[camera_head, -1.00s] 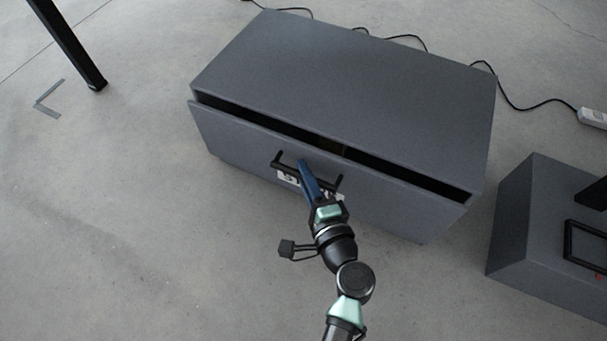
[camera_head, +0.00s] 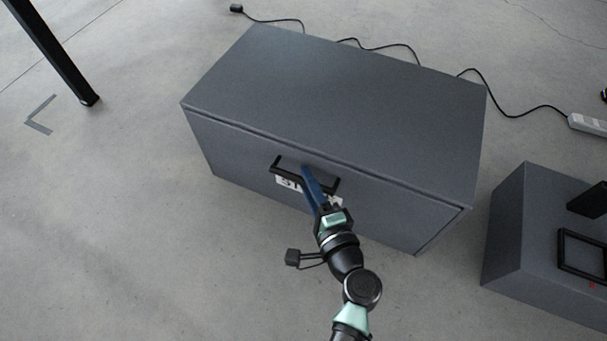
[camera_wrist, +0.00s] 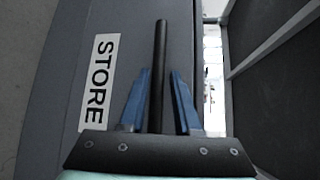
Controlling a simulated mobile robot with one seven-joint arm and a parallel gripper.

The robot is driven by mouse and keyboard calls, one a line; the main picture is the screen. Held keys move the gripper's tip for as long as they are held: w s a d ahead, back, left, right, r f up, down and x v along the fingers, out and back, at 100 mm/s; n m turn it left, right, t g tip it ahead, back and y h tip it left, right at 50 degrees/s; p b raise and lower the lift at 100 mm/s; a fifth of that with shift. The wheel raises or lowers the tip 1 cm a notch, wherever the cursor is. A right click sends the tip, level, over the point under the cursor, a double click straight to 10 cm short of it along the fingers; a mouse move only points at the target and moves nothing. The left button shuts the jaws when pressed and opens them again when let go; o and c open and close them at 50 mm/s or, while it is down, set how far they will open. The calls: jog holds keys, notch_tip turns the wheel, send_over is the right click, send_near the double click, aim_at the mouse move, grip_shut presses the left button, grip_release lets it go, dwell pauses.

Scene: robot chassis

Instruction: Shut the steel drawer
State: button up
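The steel drawer's grey front (camera_head: 400,208), with its white "STORE" label (camera_wrist: 97,85), sits in a large grey cabinet (camera_head: 340,90). Only a thin dark line shows along its top edge in the head view; whether it is fully flush I cannot tell. A black bar handle (camera_head: 290,166) stands out from the front. My gripper (camera_head: 306,168) is at the handle. In the wrist view its two blue fingers (camera_wrist: 159,75) lie either side of the handle bar, with narrow gaps beside it, so they look open around it. My gripper partly hides the label in the head view.
A second grey box (camera_head: 510,232) with a black handle (camera_head: 582,252) stands close by at the right. A black post (camera_head: 60,60) stands at the upper left. Cables (camera_head: 385,46) and a power strip (camera_head: 588,124) lie behind the cabinet.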

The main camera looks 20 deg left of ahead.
jog(key=p+v, duration=0.4)
jog(key=v, duration=0.7)
jog(key=shift+s+f+p, duration=0.15)
jog(key=shift+p, duration=0.25)
